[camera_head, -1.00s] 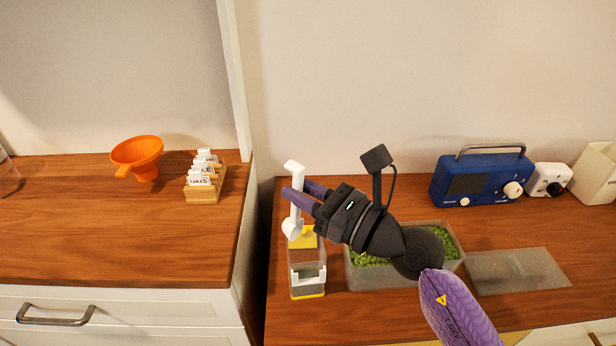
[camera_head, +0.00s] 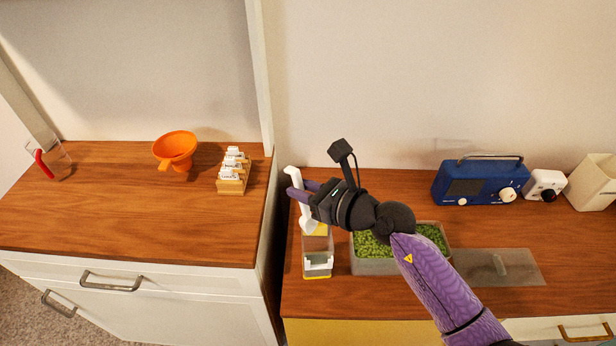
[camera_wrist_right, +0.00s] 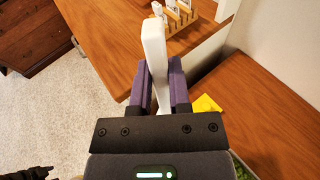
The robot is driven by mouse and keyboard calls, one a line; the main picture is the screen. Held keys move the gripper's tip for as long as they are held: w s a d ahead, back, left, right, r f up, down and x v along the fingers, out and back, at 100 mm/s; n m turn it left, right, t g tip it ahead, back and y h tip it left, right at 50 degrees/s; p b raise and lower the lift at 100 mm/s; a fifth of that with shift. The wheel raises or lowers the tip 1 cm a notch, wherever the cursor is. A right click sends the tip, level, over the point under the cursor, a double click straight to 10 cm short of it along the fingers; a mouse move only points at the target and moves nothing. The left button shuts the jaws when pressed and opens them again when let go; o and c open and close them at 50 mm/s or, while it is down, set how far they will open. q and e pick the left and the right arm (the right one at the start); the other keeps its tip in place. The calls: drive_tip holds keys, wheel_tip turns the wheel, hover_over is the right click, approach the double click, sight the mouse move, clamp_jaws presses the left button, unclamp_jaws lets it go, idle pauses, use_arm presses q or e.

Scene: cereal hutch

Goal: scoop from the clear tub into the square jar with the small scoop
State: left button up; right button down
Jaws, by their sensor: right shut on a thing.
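My right gripper (camera_head: 300,190) is shut on the white small scoop (camera_head: 304,212). The scoop's handle stands upright between the fingers, also in the right wrist view (camera_wrist_right: 154,50), and its bowl points down. The square jar (camera_head: 317,245) is clear-walled with yellow parts and stands on the right counter. In the head view the bowl overlaps the jar's back; I cannot tell its height or whether it holds anything. The clear tub (camera_head: 375,267), filled with green pieces (camera_head: 369,244), stands right of the jar, partly hidden by my arm. My left gripper is not clearly seen.
A clear flat lid (camera_head: 515,268) lies right of the tub. A blue radio (camera_head: 464,184), a white timer-like box (camera_head: 544,185) and a cream container (camera_head: 594,183) stand behind. An orange funnel (camera_head: 175,149) and a card holder (camera_head: 232,184) are on the left counter, across a gap.

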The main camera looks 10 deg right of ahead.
sight(291, 172)
drive_tip(key=w+a+g+h+p, duration=0.1)
drive_tip(key=g+p, duration=0.1)
drive_tip(key=p, duration=0.2)
drive_tip(key=w+g+h+p, duration=0.1)
drive_tip(key=h+p, duration=0.1)
drive_tip(key=p, duration=0.2)
drive_tip(key=w+a+r+g+h+p, duration=0.1)
drive_tip(key=g+p, duration=0.1)
drive_tip(key=p, duration=0.2)
drive_tip(key=shift+w+a+g, duration=0.15)
drive_tip(key=shift+a+g, duration=0.15)
drive_tip(key=f+g+h+b, duration=0.1)
drive_tip(key=g+b, duration=0.1)
drive_tip(key=b, duration=0.2)
drive_tip(key=f+g+h+b, duration=0.1)
drive_tip(key=g+h+b, duration=0.1)
drive_tip(key=b, duration=0.3)
drive_tip(key=w+a+f+g+h+b, duration=0.1)
drive_tip(key=g+h+b, duration=0.1)
drive_tip(key=b, duration=0.3)
drive_tip(key=shift+f, duration=0.4)
